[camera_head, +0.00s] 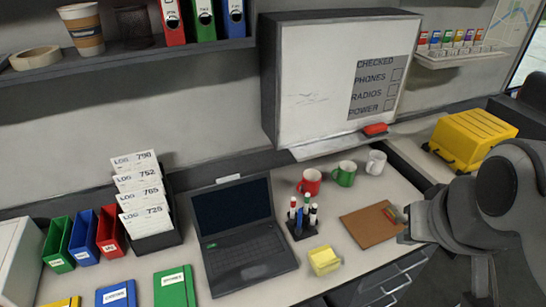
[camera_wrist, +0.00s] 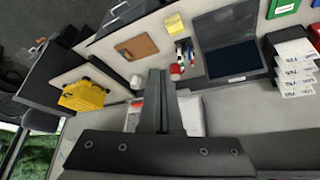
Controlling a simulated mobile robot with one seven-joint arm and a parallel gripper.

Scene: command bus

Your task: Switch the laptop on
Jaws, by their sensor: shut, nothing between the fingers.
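The laptop (camera_head: 245,255) stands open on the desk, its screen (camera_head: 232,207) dark. A small green mark (camera_head: 212,246) shows at the upper left of its keyboard deck; I cannot tell whether it is a button. The laptop (camera_wrist: 230,48) also shows, turned upside down, in the wrist view, right of my fingers. My gripper (camera_wrist: 160,74) is shut and empty, well away from the laptop. In the head view my arm is at the right edge, and the fingertips are not clear there.
A pen holder (camera_head: 301,232) with markers and a yellow note block (camera_head: 324,260) stand right of the laptop. Mugs (camera_head: 344,174) and a clipboard (camera_head: 372,224) lie further right. A log rack (camera_head: 154,238) stands to its left, a green notebook (camera_head: 174,288) beside it. A whiteboard cabinet (camera_head: 310,70) hangs above.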

